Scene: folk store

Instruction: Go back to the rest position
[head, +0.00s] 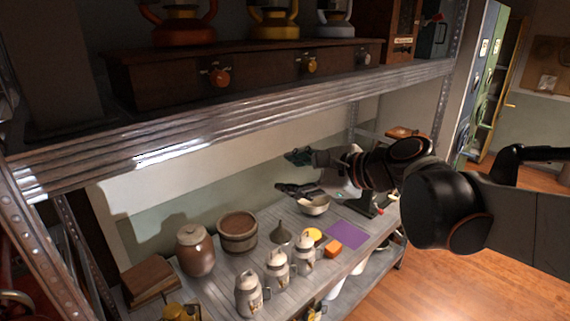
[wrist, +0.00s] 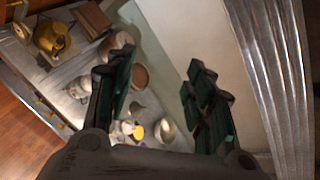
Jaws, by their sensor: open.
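My gripper (head: 293,172) reaches in from the right in the head view, between the two shelf levels. It is over the far part of the lower shelf (head: 215,300), above and behind a white bowl (head: 314,206). In the wrist view my gripper (wrist: 163,85) has its two dark green-padded fingers wide apart, with nothing between them. The white bowl (wrist: 165,129) shows beyond the fingers, apart from them.
The upper shelf edge (head: 240,115) runs close above my arm. The lower shelf holds a brown jar (head: 195,250), a wooden tub (head: 238,232), a funnel (head: 280,234), several white jugs (head: 277,270), an orange block (head: 333,247) and a purple mat (head: 348,234). Open floor (head: 450,290) lies right.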

